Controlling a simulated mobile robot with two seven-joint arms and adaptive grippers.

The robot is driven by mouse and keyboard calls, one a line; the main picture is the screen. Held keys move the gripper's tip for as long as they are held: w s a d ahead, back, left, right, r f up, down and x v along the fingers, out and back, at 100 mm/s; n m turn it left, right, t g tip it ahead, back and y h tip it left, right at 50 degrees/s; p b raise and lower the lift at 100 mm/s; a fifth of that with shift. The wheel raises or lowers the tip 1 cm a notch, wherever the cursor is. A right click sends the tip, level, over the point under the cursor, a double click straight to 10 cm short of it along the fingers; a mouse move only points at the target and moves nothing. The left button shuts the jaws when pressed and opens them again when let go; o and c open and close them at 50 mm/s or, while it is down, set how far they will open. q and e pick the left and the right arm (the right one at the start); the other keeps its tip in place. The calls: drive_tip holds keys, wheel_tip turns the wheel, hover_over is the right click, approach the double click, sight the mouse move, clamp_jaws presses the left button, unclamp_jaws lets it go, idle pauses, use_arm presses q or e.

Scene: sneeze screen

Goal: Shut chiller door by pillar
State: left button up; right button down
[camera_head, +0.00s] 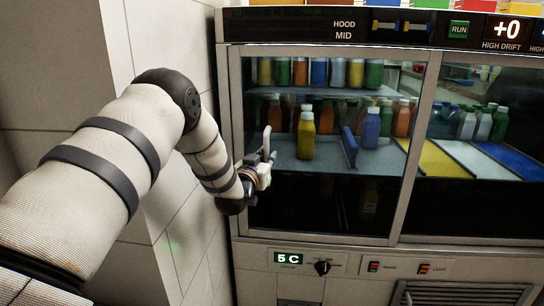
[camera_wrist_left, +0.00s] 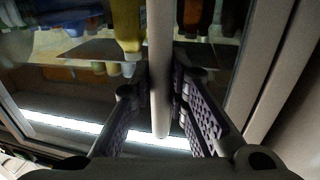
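The chiller's left glass door (camera_head: 330,215) is beside the pale tiled pillar (camera_head: 165,60). Its upright bar handle (camera_head: 266,140) is near the left side of the glass. My left gripper (camera_head: 258,170) reaches this handle from the left. In the left wrist view, the pale handle (camera_wrist_left: 160,70) runs between the two dark ridged fingers of my left gripper (camera_wrist_left: 160,92), and the fingertips sit close against both sides of it. Any small gap at the door's edge cannot be made out. My right gripper is not in view.
Several bottles, such as a yellow one (camera_head: 306,135), stand on shelves behind the glass. A second glass pane (camera_head: 480,205) is to the right. A control panel (camera_head: 322,268) runs below. The pillar is close to my left arm.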

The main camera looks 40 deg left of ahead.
use_arm(q)
drive_tip(key=shift+o, duration=1.4)
drive_tip(key=shift+d, duration=0.1)
drive_tip(key=v, duration=1.2)
